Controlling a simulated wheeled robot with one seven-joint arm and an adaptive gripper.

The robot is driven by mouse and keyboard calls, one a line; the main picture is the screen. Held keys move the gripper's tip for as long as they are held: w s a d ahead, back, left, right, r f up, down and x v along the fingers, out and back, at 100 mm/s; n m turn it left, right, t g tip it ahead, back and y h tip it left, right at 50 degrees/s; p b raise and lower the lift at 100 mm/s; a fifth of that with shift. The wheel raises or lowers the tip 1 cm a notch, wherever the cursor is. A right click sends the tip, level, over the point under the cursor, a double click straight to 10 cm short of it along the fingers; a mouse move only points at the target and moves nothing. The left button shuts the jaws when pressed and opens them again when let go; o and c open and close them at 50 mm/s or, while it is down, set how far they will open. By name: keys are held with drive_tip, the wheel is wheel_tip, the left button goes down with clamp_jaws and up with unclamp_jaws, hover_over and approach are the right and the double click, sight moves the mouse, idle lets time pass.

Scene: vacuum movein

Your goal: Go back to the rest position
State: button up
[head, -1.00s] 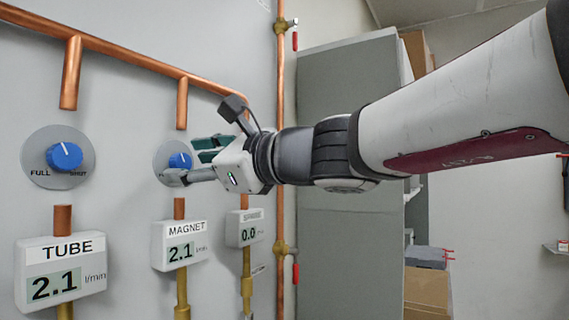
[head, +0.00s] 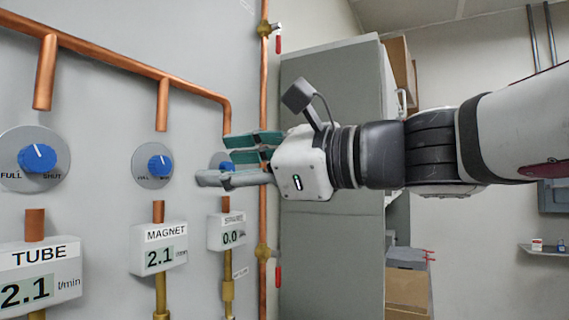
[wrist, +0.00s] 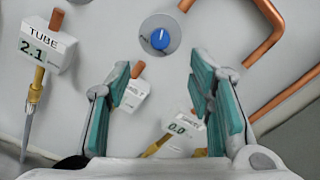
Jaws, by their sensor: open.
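My gripper (head: 228,158) is open and empty, with teal pads on its fingers. It is held in front of the wall panel and points left in the head view. The TUBE knob (head: 38,158) and MAGNET knob (head: 153,165) are blue on grey discs. A third blue knob (head: 222,160) is mostly hidden behind my fingers. In the wrist view, a blue knob (wrist: 160,38) shows beyond and between the open fingertips, apart from them. The TUBE display (head: 40,278) reads 2.1, the MAGNET display (head: 159,247) 2.1, and the third display (head: 227,232) 0.0.
Copper pipes (head: 115,62) run along the wall above the knobs. A vertical pipe with red-handled valves (head: 263,252) stands beyond my gripper. A grey cabinet (head: 335,240) stands behind it. Cardboard boxes (head: 407,287) sit at the cabinet's right side.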

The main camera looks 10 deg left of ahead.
drive_tip(key=s+d+f+n+g+h, duration=0.1)
drive_tip(key=s+d+f+n+h, duration=0.4)
drive_tip(key=d+f, duration=0.5)
drive_tip(key=s+d+f+n+h+p, duration=0.1)
drive_tip(key=s+d+f+n+h, duration=0.4)
drive_tip(key=d+f, duration=0.5)
drive_tip(key=s+d+f+n+g+h, duration=0.1)
drive_tip(key=s+d+f+n+h, duration=0.4)
drive_tip(key=d+f, duration=0.5)
wheel_tip(320, 180, down, 3)
drive_tip(key=shift+s+d+r+g+h, duration=0.2)
drive_tip(key=shift+s+g+h, duration=0.1)
drive_tip(key=shift+h, duration=0.5)
idle(0.8)
